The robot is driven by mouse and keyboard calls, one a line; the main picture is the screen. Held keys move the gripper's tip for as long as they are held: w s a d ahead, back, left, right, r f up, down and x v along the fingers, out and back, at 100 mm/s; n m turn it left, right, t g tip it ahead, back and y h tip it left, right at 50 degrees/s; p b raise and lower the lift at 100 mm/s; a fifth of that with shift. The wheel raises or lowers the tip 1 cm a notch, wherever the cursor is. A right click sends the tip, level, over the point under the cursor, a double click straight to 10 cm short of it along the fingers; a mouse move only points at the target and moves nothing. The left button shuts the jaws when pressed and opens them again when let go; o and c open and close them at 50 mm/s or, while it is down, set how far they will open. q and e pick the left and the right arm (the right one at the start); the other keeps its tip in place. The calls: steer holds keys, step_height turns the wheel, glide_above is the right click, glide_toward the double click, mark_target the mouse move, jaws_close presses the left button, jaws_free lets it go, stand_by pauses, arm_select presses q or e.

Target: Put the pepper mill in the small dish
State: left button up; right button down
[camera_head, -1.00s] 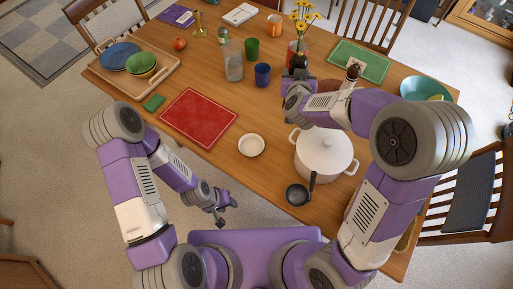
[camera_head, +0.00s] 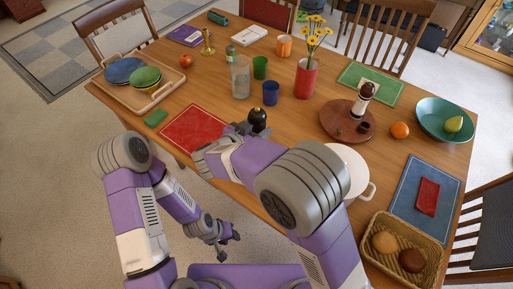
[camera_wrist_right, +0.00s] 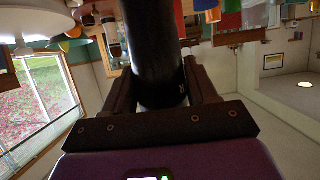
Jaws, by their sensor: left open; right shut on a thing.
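The dark pepper mill (camera_head: 258,117) is held by my right gripper (camera_head: 248,129) above the table near the red placemat's right side. Its rounded top shows in the head view; the arm hides its lower part. In the right wrist view the dark mill (camera_wrist_right: 154,45) stands between the shut fingers of the right gripper (camera_wrist_right: 162,92). The small white dish is hidden in the head view behind my right arm. My left gripper (camera_head: 226,243) is open and empty, off the table's front edge.
A white pot (camera_head: 352,165) is partly hidden by my right arm. A round wooden tray (camera_head: 335,122) bears a brown-and-white mill (camera_head: 362,99). A blue cup (camera_head: 270,93), glass jar (camera_head: 240,78) and red vase (camera_head: 305,79) stand behind. A bread basket (camera_head: 436,233) sits front right.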

step_height(320, 180, down, 6)
steer(key=shift+r+b, duration=0.15)
steer(key=shift+b, duration=0.95)
steer(key=shift+f, duration=0.2)
steer(key=shift+c, duration=1.6)
jaws_free()
